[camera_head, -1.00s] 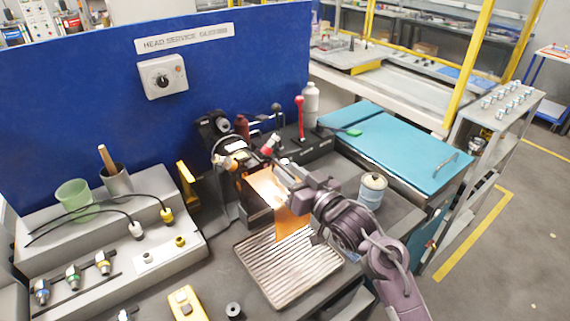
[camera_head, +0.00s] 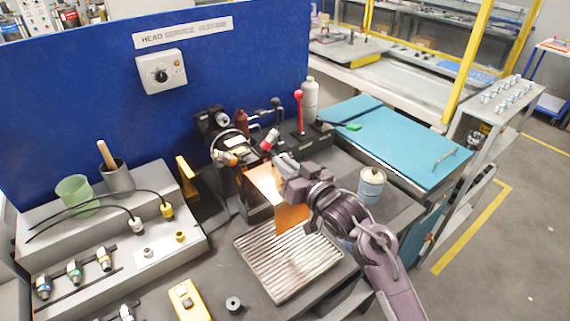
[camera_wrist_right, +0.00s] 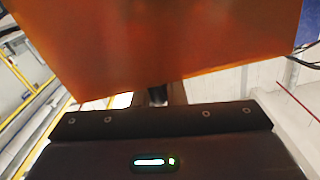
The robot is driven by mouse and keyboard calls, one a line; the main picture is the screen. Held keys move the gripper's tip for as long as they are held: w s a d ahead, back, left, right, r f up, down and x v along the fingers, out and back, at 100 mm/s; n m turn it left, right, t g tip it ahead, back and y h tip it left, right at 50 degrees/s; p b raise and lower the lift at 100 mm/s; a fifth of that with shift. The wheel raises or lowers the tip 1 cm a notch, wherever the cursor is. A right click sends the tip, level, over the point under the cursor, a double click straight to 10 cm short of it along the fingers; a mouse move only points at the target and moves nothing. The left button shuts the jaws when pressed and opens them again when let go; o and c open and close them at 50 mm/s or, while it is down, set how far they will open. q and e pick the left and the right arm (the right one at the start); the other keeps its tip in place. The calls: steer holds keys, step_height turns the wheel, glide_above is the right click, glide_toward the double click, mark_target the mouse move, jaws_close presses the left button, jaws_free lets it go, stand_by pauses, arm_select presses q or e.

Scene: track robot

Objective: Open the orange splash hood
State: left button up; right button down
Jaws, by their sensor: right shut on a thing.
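The orange splash hood (camera_head: 291,218) stands at the front of the dark machine on the bench, above the ribbed metal tray. A paler lit part of it shows just left of my gripper. My right gripper (camera_head: 283,168) is at the hood's upper edge and shut on it; the fingertips are partly hidden. In the right wrist view, the translucent orange hood (camera_wrist_right: 165,45) fills the top, and its near edge meets the small dark finger area (camera_wrist_right: 158,95). My left gripper is not in view.
The ribbed tray (camera_head: 285,265) lies below the hood. A tin can (camera_head: 371,187) stands right of my right arm. A red-topped lever (camera_head: 299,110) and a white bottle (camera_head: 310,98) stand behind. A blue panel (camera_head: 90,90) closes off the back left.

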steer(key=w+d+b, duration=0.1)
steer(key=w+d, duration=0.8)
steer(key=d, duration=0.4)
steer(key=shift+w+b, duration=0.25)
steer(key=shift+b, duration=0.05)
steer(key=shift+d, duration=0.1)
steer(key=c, duration=1.5)
jaws_free()
steer(key=shift+s, duration=0.1)
steer(key=b+v, duration=0.2)
steer(key=v, duration=0.5)
steer(key=shift+s+d, duration=0.2)
steer(key=shift+s, duration=0.05)
